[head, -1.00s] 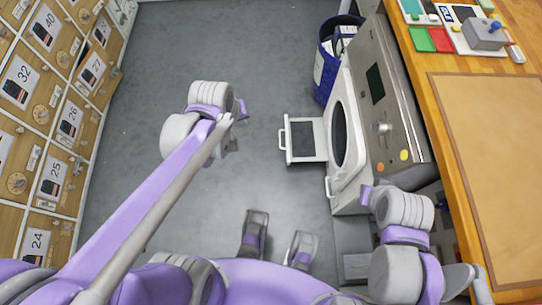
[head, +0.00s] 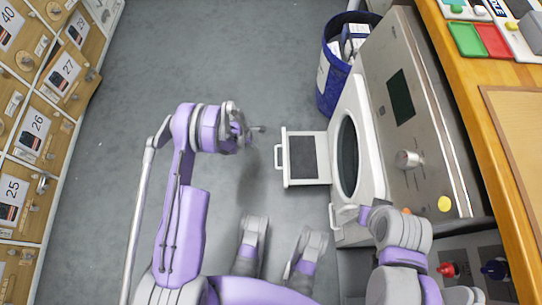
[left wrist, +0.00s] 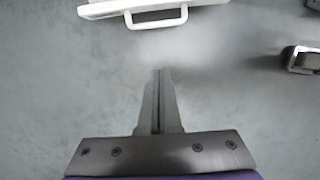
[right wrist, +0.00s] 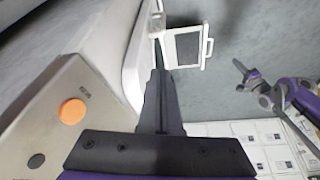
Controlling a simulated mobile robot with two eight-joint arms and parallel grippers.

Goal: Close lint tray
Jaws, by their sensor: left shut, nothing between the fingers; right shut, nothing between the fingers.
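The lint tray (head: 306,158) is a white frame with a dark mesh. It sticks out to the left from the white front of the machine (head: 365,150), with its handle (head: 280,158) at the outer end. The handle also shows in the left wrist view (left wrist: 157,20), ahead of the fingers, and the tray shows in the right wrist view (right wrist: 186,46). My left gripper (head: 258,129) is shut and empty, left of the handle and apart from it. My right gripper (right wrist: 159,75) is shut and empty beside the machine's front.
A blue bin (head: 335,75) with white items stands behind the tray by the machine. The wooden worktop (head: 500,130) lies at the right. Numbered lockers (head: 30,130) line the left. Grey floor (head: 240,50) is clear between.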

